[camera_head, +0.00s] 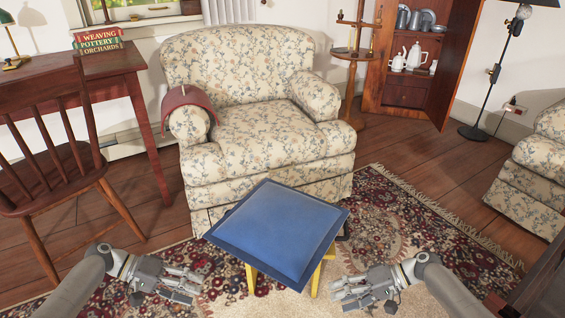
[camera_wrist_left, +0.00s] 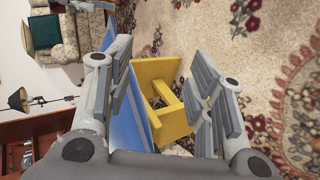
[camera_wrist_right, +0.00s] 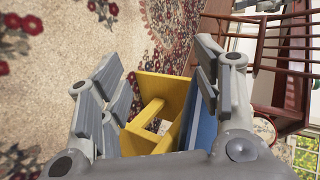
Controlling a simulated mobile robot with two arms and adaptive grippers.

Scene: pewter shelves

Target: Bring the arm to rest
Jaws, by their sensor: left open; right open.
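My left gripper (camera_head: 184,287) is open and empty at the lower left of the head view, to the left of the blue-topped stool. My right gripper (camera_head: 350,290) is open and empty at the lower right, to the right of the stool. Both are apart from the stool. In the left wrist view the open fingers (camera_wrist_left: 165,95) frame the stool's yellow legs (camera_wrist_left: 172,115) beyond them. In the right wrist view the open fingers (camera_wrist_right: 165,95) also have the yellow legs (camera_wrist_right: 160,100) between them in the picture.
The stool with the blue cushion (camera_head: 280,232) stands on a patterned rug (camera_head: 385,228) between my grippers. A floral armchair (camera_head: 255,130) is behind it. A wooden chair (camera_head: 60,170) and desk (camera_head: 120,62) stand at left. A second floral seat (camera_head: 535,165) is at right.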

